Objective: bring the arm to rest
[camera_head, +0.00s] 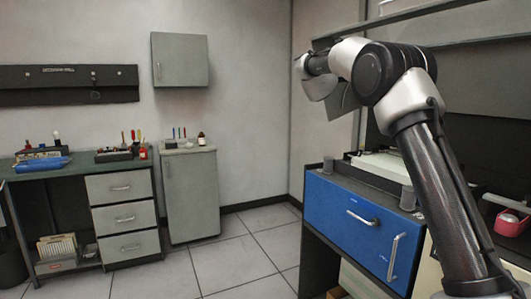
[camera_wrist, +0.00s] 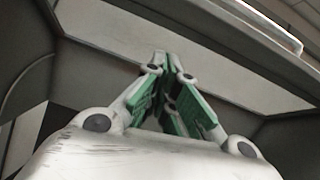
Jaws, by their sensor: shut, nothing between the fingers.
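My arm rises from the lower right of the head view, bends at the elbow and reaches back to the left at shelf height. My gripper shows in the wrist view (camera_wrist: 172,62), its white fingers with green pads brought together at the tips and nothing between them. In the head view the fingers are hidden behind the wrist. The wrist view looks at a grey surface with a pale panel (camera_wrist: 200,62) beyond the fingertips.
A blue-fronted cabinet (camera_head: 340,218) stands below my arm, with a grey shelf (camera_head: 450,28) above. A pink container (camera_head: 511,222) sits at the right. A workbench (camera_head: 100,169) and grey cabinet (camera_head: 190,195) line the far wall. The tiled floor (camera_head: 235,262) between is clear.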

